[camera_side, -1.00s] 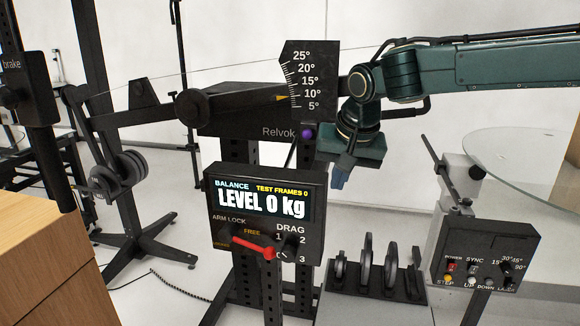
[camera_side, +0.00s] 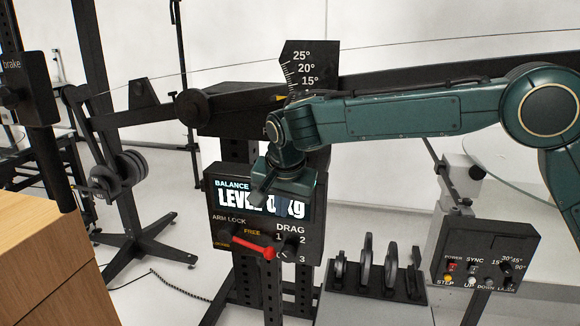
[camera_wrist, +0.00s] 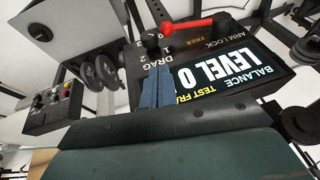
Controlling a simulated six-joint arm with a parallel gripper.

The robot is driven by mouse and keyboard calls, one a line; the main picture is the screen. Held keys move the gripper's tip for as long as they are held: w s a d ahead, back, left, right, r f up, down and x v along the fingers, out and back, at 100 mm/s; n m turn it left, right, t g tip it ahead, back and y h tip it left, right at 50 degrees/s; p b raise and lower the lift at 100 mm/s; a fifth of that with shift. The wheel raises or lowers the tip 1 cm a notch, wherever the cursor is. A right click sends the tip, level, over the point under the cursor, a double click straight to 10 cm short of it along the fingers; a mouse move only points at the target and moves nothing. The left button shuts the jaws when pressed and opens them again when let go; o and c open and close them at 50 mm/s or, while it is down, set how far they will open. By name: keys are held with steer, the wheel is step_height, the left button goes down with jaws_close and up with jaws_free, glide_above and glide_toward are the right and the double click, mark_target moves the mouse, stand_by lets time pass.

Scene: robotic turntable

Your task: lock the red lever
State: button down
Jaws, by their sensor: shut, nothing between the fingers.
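The red lever (camera_side: 252,246) sits on the lower front of the black balance panel (camera_side: 214,207), below the word FREE and the ARM LOCK label. It slopes down to the right in the side view. In the wrist view the red lever (camera_wrist: 188,26) shows near the top edge. My gripper (camera_side: 283,207) is in front of the panel's display, above the lever and apart from it. It also shows in the wrist view (camera_wrist: 156,88), where its blue fingers are together and empty. The fingers cover part of the display text.
A drag knob (camera_side: 291,240) is close to the right of the lever. A rack of weights (camera_side: 377,288) stands at the lower right, with a second control box (camera_side: 486,255) beyond it. A wooden block (camera_side: 45,240) fills the lower left. A dark beam (camera_side: 420,72) crosses above.

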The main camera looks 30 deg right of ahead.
steer(key=shift+f, duration=0.1)
glide_above(274, 252)
steer(key=s, duration=0.2)
step_height(274, 252, down, 11)
steer(key=shift+w+a+f, duration=0.25)
steer(key=shift+w+f, duration=0.35)
steer(key=shift+f, duration=0.2)
steer(key=shift+d+f, duration=0.1)
steer(key=shift+f, duration=0.8)
steer(key=shift+s+r, duration=0.1)
steer(key=shift+r, duration=0.05)
steer(key=s+d+v, duration=0.1)
steer(key=d+v, duration=0.1)
steer(key=v, duration=1.1)
steer(key=shift+s+d, duration=0.2)
steer(key=shift+s, duration=0.1)
